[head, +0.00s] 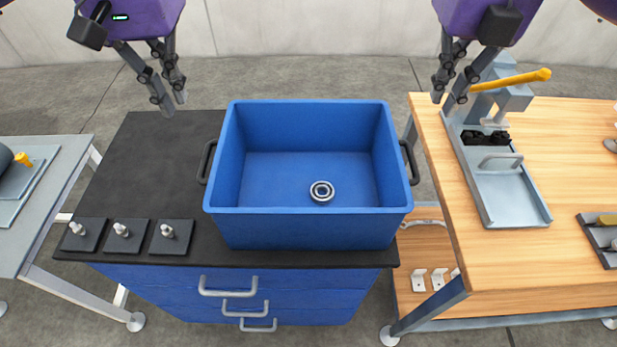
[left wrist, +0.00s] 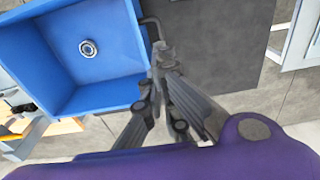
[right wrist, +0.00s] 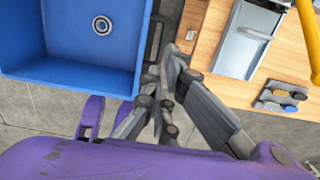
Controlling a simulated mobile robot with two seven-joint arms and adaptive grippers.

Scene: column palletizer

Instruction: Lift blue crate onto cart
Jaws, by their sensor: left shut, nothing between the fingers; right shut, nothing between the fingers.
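The blue crate (head: 310,225) stands upright on the black top of the blue drawer cabinet, towards its right end. A metal ring (head: 321,191) lies on the crate floor. The crate has a dark handle on its left side (head: 207,162) and another on its right side (head: 409,162). My left gripper (head: 174,106) is shut and empty, above the cabinet top, left of the crate. My right gripper (head: 442,106) is shut and empty, right of the crate and by the wooden bench edge. The crate also shows in the left wrist view (left wrist: 110,45) and right wrist view (right wrist: 130,70).
The drawer cabinet (head: 150,150) carries several small black plates with metal knobs at front left. The wooden bench (head: 565,150) at right holds a press with a yellow lever (head: 510,80) and a grey tray. A grey table (head: 50,200) stands at left. The cabinet's back left is clear.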

